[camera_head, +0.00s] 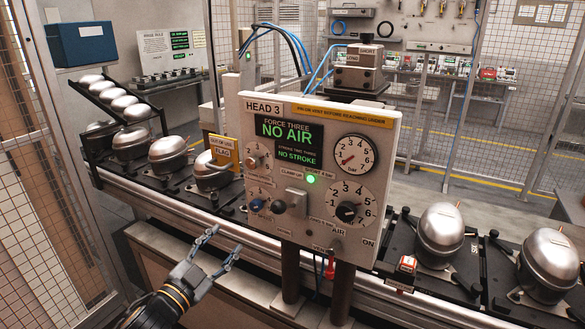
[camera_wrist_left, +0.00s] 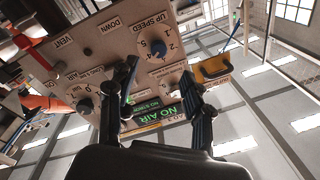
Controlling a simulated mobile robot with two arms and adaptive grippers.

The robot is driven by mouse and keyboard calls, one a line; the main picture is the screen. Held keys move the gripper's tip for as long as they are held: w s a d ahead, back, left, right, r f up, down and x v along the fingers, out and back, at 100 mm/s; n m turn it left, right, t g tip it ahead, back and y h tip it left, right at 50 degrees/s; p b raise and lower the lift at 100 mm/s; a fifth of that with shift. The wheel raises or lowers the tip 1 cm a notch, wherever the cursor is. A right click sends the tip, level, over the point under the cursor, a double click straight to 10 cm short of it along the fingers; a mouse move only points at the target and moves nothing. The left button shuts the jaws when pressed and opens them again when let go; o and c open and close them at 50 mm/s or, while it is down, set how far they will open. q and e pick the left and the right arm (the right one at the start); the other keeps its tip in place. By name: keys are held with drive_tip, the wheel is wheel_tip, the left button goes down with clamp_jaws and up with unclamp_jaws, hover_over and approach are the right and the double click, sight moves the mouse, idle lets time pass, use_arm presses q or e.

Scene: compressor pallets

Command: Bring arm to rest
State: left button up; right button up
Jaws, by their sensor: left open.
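My left gripper (camera_head: 224,243) is open and empty in the head view, low and to the left of the HEAD 3 control panel (camera_head: 268,107). Its two fingers are spread apart and no knob is between them that I can make out. In the left wrist view, the open fingers (camera_wrist_left: 158,72) stand in front of the panel (camera_wrist_left: 105,40), which appears upside down. The panel screen (camera_head: 289,141) reads NO AIR and NO STROKE, and a green lamp (camera_head: 311,179) is lit. My right gripper is not in view.
Silver compressors (camera_head: 441,229) sit on black pallets along the conveyor, on both sides of the panel. A yellow tag (camera_head: 222,152) hangs left of the panel. The conveyor's front rail (camera_head: 188,207) runs close behind my left gripper. Mesh fencing (camera_head: 35,200) stands at the left.

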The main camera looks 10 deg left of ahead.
use_arm(q)
drive_tip(key=a+f+n+g+y, duration=0.2)
drive_tip(key=a+f, duration=0.1)
drive_tip(key=f, duration=0.7)
drive_tip(key=a+f+n+g+y, duration=0.2)
drive_tip(key=f, duration=0.9)
drive_tip(key=s+a+f+n+g+y, duration=0.1)
drive_tip(key=s+f, duration=0.3)
drive_tip(key=f, duration=0.3)
drive_tip(key=s+f+g, duration=0.2)
drive_tip(key=s+f, duration=0.2)
drive_tip(key=f, duration=0.4)
drive_tip(key=s+a+f+n+g+y, duration=0.1)
drive_tip(key=s+f, duration=0.3)
drive_tip(key=f, duration=0.3)
drive_tip(key=s+d+f+n+g, duration=0.15)
drive_tip(key=s+f+g, duration=0.25)
drive_tip(key=s+f, duration=0.95)
drive_tip(key=s+d+f+g, duration=0.1)
drive_tip(key=s+d+f, duration=0.1)
drive_tip(key=s, duration=0.6)
drive_tip(key=s+d+f+g, duration=0.2)
drive_tip(key=s+f, duration=0.1)
drive_tip(key=s, duration=0.5)
drive_tip(key=s+d+f+n+g, duration=0.1)
drive_tip(key=s+f+g, duration=0.1)
drive_tip(key=s, duration=0.6)
drive_tip(key=shift+d+f, duration=0.4)
drive_tip(key=shift+f, duration=0.2)
